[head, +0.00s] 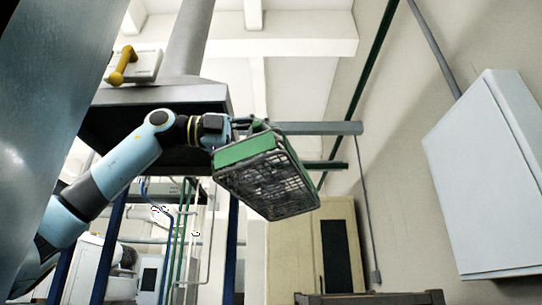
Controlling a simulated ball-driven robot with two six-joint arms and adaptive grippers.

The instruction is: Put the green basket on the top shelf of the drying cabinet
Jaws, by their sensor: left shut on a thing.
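The green basket (250,149) is held up in the air near the middle of the head view. It is tilted, and its dark mesh underside faces me. My left gripper (245,127) is shut on the basket at its upper edge; the fingertips are partly hidden by the basket and hard to make out. My left arm comes in from the lower left. My right gripper is not in view. A beige cabinet (290,262) with a dark panel stands below and behind the basket; I cannot tell whether it is the drying cabinet, and no shelf shows.
A grey hood with a duct (188,94) hangs behind my left arm on blue posts. A pale wall box (482,180) is at the right. A dark-topped bench (368,297) shows at the bottom. The space between basket and wall box looks free.

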